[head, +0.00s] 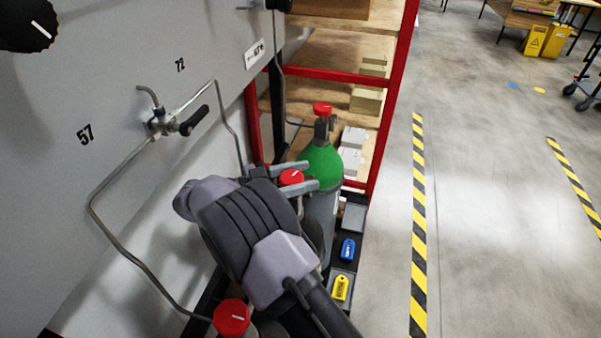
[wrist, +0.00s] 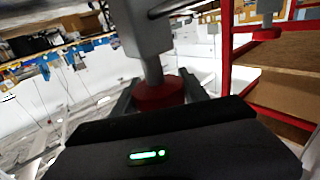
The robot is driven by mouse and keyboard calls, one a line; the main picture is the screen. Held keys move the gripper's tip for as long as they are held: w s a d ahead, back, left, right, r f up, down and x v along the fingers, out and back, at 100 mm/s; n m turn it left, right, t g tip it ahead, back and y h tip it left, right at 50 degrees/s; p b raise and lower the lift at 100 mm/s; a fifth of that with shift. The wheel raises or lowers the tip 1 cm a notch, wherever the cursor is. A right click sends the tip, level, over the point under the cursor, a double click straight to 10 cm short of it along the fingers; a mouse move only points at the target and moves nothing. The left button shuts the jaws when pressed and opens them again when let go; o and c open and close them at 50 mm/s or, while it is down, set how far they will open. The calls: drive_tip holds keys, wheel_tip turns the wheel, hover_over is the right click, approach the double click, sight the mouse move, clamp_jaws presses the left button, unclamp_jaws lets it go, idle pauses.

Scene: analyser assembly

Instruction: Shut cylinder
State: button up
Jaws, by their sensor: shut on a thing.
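My gripper (head: 292,177) is shut on a red valve knob (head: 291,176) of a gas cylinder. One finger is on each side of the knob. The knob carries a pale mark on its top. My arm hides most of this cylinder's body. In the wrist view the red knob (wrist: 158,92) sits between the fingers, under a grey valve body (wrist: 146,38). A green-shouldered cylinder (head: 322,168) with its own red knob (head: 322,109) stands just behind. Another red knob (head: 231,317) is at the bottom, in front of my arm.
A grey panel with thin pipes and a black-handled valve (head: 194,120) fills the left. A red-framed shelf (head: 392,105) with boxes stands behind the cylinders. A blue tag (head: 347,249) and a yellow tag (head: 340,289) lie right of my arm.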

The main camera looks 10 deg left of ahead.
drive_tip(key=shift+s+m+g+h, duration=0.1)
drive_tip(key=shift+m+g+h, duration=0.4)
drive_tip(key=shift+g, duration=0.4)
drive_tip(key=shift+r, duration=0.1)
drive_tip(key=o, duration=1.4)
drive_tip(key=shift+d, duration=0.15)
drive_tip(key=shift+c, duration=0.2)
